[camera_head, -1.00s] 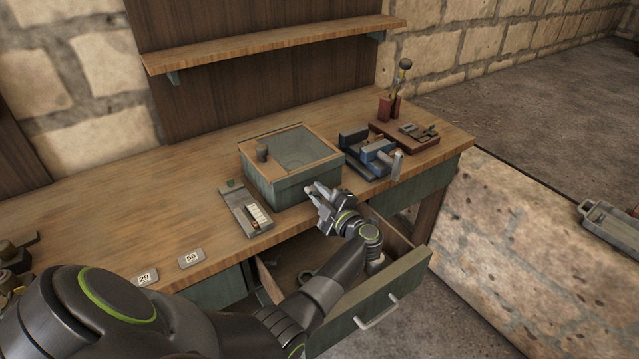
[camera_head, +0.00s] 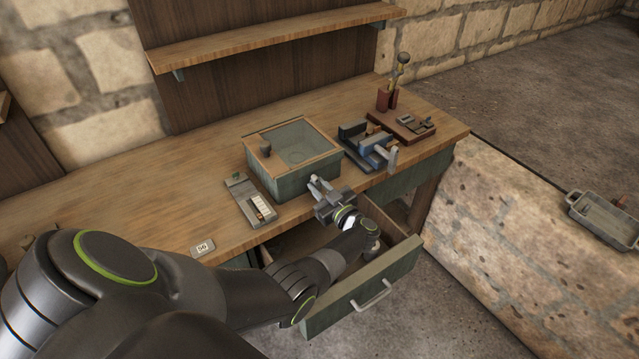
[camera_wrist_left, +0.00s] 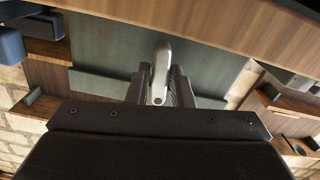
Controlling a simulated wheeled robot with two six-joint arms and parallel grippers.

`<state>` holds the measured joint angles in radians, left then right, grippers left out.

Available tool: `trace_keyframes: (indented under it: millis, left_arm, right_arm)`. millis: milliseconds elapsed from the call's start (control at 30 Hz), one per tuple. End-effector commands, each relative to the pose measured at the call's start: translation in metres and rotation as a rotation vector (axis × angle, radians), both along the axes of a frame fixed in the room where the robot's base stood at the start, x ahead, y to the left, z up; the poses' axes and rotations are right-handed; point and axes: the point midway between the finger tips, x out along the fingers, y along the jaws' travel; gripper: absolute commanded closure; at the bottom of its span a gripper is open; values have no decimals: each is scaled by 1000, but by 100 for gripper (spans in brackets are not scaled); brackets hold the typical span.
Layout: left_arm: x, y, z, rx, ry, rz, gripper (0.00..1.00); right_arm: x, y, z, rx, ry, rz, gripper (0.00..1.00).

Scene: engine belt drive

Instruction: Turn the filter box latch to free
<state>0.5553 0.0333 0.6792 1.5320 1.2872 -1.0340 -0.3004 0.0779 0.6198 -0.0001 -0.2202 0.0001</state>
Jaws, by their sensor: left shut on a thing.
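The filter box is most likely the green box (camera_head: 294,184) with a wooden rim and a clear top, standing on the bench. In the left wrist view, a grey rounded metal lever, seemingly the latch (camera_wrist_left: 161,62), stands out in front of a green panel (camera_wrist_left: 115,48). My left gripper (camera_head: 317,184) is at the front face of the box, and its fingers (camera_wrist_left: 160,84) are shut on the latch, one on each side. The fingers hide part of the latch in the head view. My right gripper is not in view.
An open drawer (camera_head: 372,289) lies below my left forearm. A grey device (camera_head: 249,203) stands left of the box, and a blue vise-like fixture (camera_head: 369,147) to its right. A brown tray (camera_head: 402,126) is at the far right. The bench's left part (camera_head: 150,178) is clear.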

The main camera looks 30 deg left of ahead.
Motion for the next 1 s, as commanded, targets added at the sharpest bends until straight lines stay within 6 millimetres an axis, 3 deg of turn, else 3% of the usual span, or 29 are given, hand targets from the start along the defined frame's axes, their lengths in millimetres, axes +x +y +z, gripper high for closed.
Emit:
trace_keyframes:
  millis: [400,900,933,1000]
  left_arm:
    - [0,0,0,64,155,1,100]
    - [0,0,0,71,171,1,100]
    - [0,0,0,71,171,1,79]
    - [0,0,0,70,170,0,70]
  right_arm:
    - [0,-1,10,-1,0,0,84]
    - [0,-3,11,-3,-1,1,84]
    - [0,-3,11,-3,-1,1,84]
    - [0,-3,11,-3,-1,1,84]
